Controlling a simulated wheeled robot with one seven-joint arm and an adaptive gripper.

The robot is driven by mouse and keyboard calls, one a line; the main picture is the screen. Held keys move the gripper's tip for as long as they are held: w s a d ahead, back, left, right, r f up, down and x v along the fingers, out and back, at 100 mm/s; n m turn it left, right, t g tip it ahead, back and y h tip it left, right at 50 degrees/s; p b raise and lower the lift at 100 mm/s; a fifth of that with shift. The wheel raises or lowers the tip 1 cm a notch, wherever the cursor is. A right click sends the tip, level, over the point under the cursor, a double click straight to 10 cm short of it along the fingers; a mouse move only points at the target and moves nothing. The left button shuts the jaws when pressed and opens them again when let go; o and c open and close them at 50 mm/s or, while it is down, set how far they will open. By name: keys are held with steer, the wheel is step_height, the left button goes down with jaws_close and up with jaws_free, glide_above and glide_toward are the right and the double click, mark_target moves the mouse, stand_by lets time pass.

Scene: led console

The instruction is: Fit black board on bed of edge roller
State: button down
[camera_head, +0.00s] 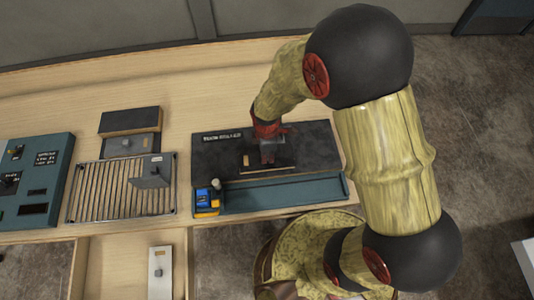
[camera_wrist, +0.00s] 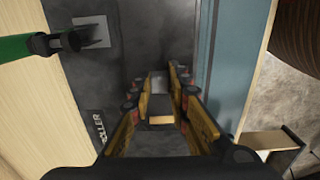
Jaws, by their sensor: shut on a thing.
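The edge roller (camera_head: 318,140) is a dark flat bed with a white label and a teal front strip (camera_head: 285,195). My gripper (camera_head: 268,150) points down over the middle of the bed.
A blue and yellow device (camera_head: 206,202) stands at the roller's front left corner. A wire rack (camera_head: 105,190) with a grey plate (camera_head: 150,172), a dark box (camera_head: 130,121) and a teal console (camera_head: 40,175) are to the left. An open drawer (camera_head: 115,265) holds a white plate (camera_head: 160,275).

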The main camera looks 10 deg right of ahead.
steer(key=shift+f+b, duration=0.55)
steer(key=shift+f, duration=0.35)
stand_by(0.8)
steer(key=c, duration=1.7)
jaws_free()
steer(key=shift+o, duration=0.4)
step_height(320, 180, up, 12)
